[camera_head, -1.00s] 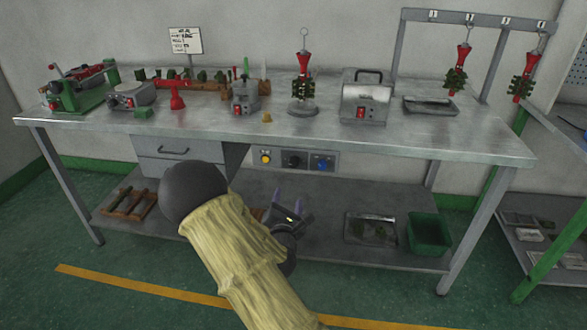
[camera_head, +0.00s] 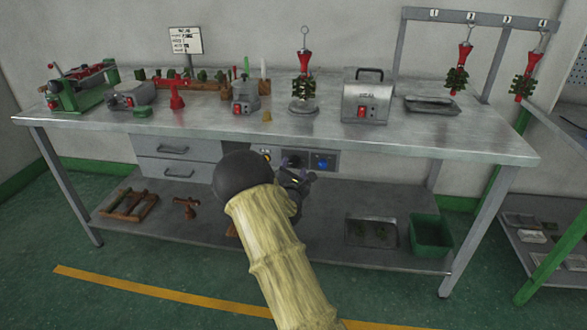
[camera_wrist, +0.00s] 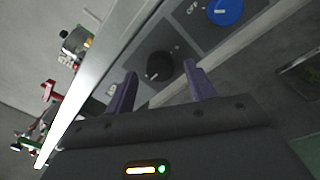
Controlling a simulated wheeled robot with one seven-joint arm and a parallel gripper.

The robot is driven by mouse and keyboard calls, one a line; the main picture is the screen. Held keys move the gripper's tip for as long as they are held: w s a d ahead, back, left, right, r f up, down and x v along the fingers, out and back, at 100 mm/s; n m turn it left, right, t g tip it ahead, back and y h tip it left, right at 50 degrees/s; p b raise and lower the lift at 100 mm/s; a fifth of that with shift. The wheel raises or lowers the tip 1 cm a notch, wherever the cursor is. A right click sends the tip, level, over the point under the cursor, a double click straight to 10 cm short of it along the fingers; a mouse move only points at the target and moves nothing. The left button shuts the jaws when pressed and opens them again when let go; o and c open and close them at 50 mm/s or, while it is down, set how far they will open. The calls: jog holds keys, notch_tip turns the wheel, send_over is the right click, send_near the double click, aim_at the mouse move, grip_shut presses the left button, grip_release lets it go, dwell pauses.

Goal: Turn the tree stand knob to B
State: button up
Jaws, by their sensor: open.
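A control panel (camera_head: 338,163) under the bench top's front edge carries a black knob (camera_head: 291,160) and a blue knob (camera_head: 323,163). In the wrist view the black knob (camera_wrist: 159,66) lies just beyond and between my fingertips, and the blue knob (camera_wrist: 225,10) is at the top with "OFF" printed beside it. I cannot read which knob belongs to the tree stand, and no B is legible. My gripper (camera_wrist: 160,82) is open and empty; in the head view it (camera_head: 300,176) is in front of the panel. The tree stand (camera_head: 303,106) holds a red and green tree on the bench.
The bench top's front edge (camera_head: 400,149) overhangs the panel. Drawers (camera_head: 178,173) sit to the left. The lower shelf (camera_head: 335,235) holds a metal tray (camera_head: 371,231) and a green bin (camera_head: 431,233). My arm hides part of the shelf and panel.

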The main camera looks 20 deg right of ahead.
jog(key=shift+w+d, duration=0.2)
jog(key=shift+w, duration=0.25)
jog(key=shift+w+d, duration=0.1)
jog(key=shift+d, duration=0.1)
jog(key=shift+a, duration=0.1)
jog(key=c, duration=1)
